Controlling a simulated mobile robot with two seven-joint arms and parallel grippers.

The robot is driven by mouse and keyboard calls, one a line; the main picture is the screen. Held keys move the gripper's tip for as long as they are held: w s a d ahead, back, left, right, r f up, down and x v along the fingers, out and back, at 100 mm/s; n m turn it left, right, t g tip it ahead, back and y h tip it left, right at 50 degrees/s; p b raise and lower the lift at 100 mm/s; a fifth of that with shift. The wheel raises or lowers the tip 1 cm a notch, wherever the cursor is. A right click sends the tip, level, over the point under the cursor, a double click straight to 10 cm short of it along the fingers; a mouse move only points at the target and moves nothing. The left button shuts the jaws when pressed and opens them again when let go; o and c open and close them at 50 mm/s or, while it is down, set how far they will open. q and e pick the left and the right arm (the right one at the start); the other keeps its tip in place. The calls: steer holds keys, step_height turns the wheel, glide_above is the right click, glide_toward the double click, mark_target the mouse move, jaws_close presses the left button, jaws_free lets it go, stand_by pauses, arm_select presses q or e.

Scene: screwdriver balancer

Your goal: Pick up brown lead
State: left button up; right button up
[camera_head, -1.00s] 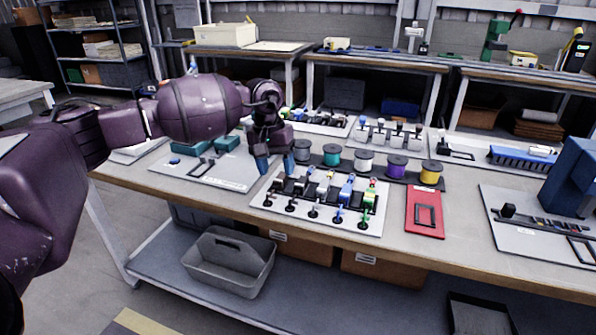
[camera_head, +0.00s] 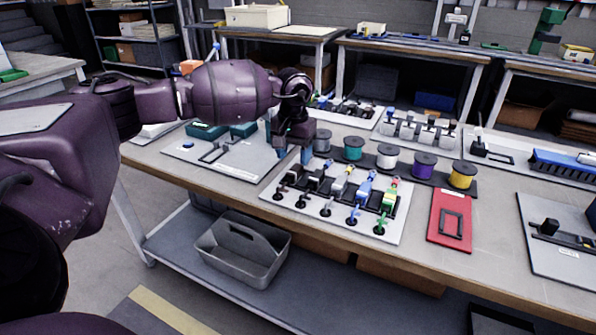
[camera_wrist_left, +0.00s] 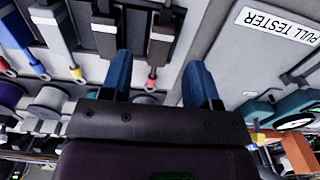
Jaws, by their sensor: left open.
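The brown lead (camera_wrist_left: 163,40) shows in the left wrist view as a dark brown block with a thin red-tipped end. In the head view it is the leftmost dark lead (camera_head: 292,173) on the pale board (camera_head: 262,193), partly hard to make out. My left gripper (camera_head: 293,156) is open above the back left part of this board, near that lead. In the left wrist view its two blue fingertips (camera_wrist_left: 158,64) stand apart, with the brown lead between and beyond them. The jaws hold nothing. My right gripper is not in view.
Black, grey, blue and green-yellow leads (camera_head: 388,200) stand in a row to the right. Several wire spools (camera_head: 387,157) stand behind. The pull tester plate (camera_head: 215,165) lies to the left. A red plate (camera_head: 450,218) lies right of the board.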

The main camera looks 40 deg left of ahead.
mark_target(293, 170)
arm_select(q)
step_height(293, 170, down, 5)
steer(key=shift+r+b, duration=0.1)
steer(key=shift+b, duration=0.25)
steer(key=shift+s+r, duration=0.1)
steer(key=c, duration=1)
